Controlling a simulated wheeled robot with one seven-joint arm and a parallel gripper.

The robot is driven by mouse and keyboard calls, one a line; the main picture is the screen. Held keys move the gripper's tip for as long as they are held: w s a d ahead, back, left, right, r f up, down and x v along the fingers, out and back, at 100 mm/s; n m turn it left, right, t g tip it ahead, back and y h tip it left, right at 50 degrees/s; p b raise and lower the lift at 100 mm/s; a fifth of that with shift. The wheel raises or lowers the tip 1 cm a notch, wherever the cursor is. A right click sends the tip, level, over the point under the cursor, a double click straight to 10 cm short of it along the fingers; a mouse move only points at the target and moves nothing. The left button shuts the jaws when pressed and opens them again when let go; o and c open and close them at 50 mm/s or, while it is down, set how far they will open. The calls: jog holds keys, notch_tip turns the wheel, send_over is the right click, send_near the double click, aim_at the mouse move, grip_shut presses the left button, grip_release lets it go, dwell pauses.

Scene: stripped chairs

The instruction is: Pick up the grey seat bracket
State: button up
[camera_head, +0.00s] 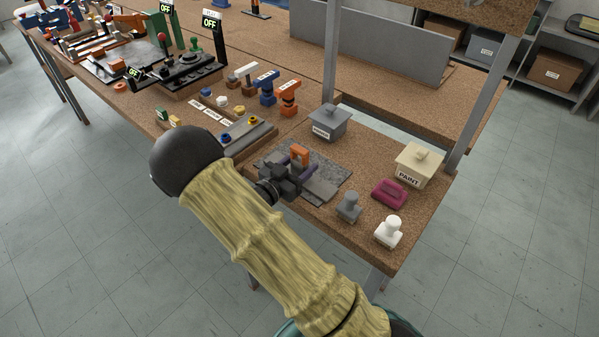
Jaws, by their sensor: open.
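A small grey piece with a rounded knob on a block base (349,206) stands upright near the table's front edge. It looks like the grey seat bracket, though I cannot be certain. My gripper (296,168) is open, left of and behind this piece and apart from it. It is over a dark grey mat (336,172). An orange block (299,153) shows close beyond the fingers; I cannot tell whether they touch it. My sleeved arm and wrist hide part of the mat and the table's front edge.
A white knobbed piece (388,231) and a magenta block (389,193) stand to the right. A cream PAINT box (415,168) and a grey lidded box (330,124) stand behind. A metal post (476,118) rises at the right. Parts crowd the table's left.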

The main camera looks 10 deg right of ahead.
jog(key=shift+c, duration=0.2)
grip_shut()
jog(key=shift+r, duration=0.1)
notch_tip(320, 180, up, 10)
jog(key=shift+f, duration=0.1)
dwell(0.6)
dwell(0.4)
